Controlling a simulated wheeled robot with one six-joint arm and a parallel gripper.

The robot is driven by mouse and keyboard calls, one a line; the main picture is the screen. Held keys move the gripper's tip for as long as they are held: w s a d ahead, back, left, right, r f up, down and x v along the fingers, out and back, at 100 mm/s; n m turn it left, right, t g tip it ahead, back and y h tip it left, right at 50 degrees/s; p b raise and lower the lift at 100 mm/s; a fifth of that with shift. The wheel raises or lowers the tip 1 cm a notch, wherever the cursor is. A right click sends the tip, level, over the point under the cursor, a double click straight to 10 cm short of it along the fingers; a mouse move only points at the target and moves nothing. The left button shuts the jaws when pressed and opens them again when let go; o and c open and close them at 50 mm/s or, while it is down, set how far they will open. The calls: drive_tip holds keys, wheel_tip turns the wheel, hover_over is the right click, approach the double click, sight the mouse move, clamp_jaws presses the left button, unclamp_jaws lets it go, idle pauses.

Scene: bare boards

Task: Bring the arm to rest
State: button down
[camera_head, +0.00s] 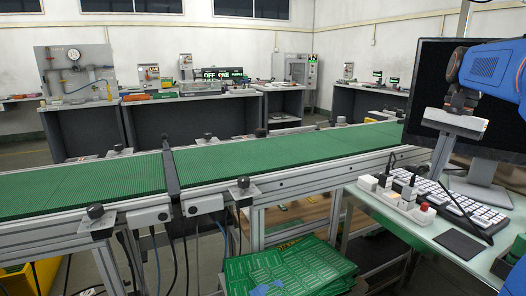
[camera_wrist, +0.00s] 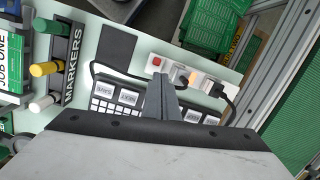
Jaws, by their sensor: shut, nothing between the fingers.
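My gripper (camera_head: 438,168) hangs at the right of the head view, below my blue arm (camera_head: 492,68), with its fingers pointing down. It is in front of a black monitor and above the side table with the keyboard. In the wrist view my gripper (camera_wrist: 158,78) shows its fingers pressed together, with nothing between them. The fingers cover part of the keyboard (camera_wrist: 112,103) there. I cannot tell the exact height of the fingertips above the table.
The side table (camera_head: 425,243) holds a keyboard (camera_head: 465,208), a power strip (camera_head: 397,198) and a dark pad (camera_head: 459,245). The monitor (camera_head: 420,75) stands behind my gripper. A green conveyor (camera_head: 260,160) crosses the room. Markers (camera_wrist: 43,69) stand in a holder at the wrist view's left.

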drive_tip(key=s+a+f+n+t+h, duration=0.1)
drive_tip(key=s+a+f+n+t, duration=0.4)
drive_tip(key=s+a+f+n, duration=0.6)
drive_tip(key=s+a+f, duration=0.7)
drive_tip(key=a+f, duration=0.1)
drive_tip(key=f, duration=0.2)
drive_tip(key=shift+f+h, duration=0.25)
drive_tip(key=shift+h, duration=0.15)
